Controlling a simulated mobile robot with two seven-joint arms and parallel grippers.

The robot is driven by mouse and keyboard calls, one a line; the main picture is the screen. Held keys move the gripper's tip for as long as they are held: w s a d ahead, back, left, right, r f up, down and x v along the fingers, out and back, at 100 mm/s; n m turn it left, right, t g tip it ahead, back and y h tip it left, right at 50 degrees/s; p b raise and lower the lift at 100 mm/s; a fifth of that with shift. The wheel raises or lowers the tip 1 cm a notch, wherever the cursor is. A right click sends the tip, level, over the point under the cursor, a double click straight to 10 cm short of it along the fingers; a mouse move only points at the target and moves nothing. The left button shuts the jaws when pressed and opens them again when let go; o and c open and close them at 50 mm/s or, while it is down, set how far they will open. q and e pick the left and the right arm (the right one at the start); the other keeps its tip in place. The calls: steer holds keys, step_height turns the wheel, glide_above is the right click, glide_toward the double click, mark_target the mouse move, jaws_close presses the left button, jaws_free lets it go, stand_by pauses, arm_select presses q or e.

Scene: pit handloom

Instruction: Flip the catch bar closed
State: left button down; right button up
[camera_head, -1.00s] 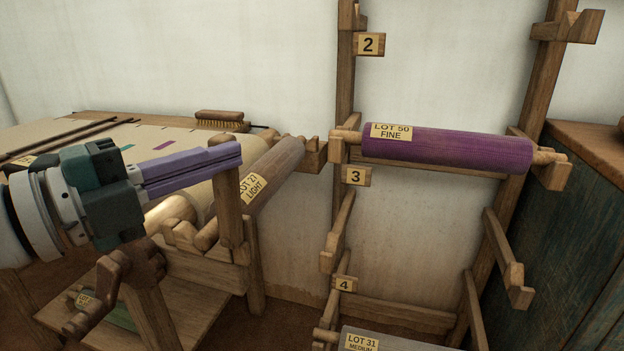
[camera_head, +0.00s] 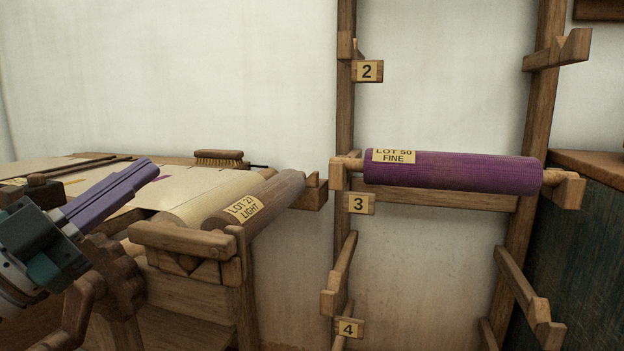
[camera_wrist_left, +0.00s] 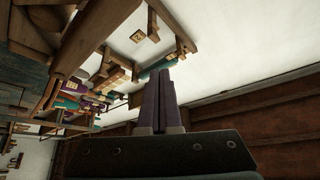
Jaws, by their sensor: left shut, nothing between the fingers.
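The wooden catch bar (camera_head: 184,238) lies nearly level across the near end of the loom frame, in front of the beam ends. Its right end meets a short post (camera_head: 240,250). The roll labelled LOT 21 LIGHT (camera_head: 255,207) lies just behind it. My left gripper (camera_head: 148,172) is up and left of the bar, apart from it, with its purple fingers together and empty. The fingers also show in the left wrist view (camera_wrist_left: 160,100), closed side by side. My right gripper is not in view.
A toothed wooden wheel (camera_head: 120,275) and crank sit below my left gripper. A brush (camera_head: 219,158) rests on the loom's back edge. A rack with a purple LOT 50 FINE roll (camera_head: 450,170) stands to the right. Open space lies between loom and rack.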

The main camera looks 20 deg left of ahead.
arm_select(q)
step_height(320, 180, down, 7)
steer(key=a+n+t+y+b, duration=0.2)
steer(key=n+y, duration=0.5)
steer(key=n, duration=0.5)
steer(key=shift+a+t+y+b, duration=0.4)
steer(key=shift+a+b, duration=0.05)
steer(key=shift+b, duration=0.35)
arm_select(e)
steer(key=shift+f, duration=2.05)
arm_select(q)
steer(key=shift+n, duration=0.3)
steer(key=shift+r, duration=0.15)
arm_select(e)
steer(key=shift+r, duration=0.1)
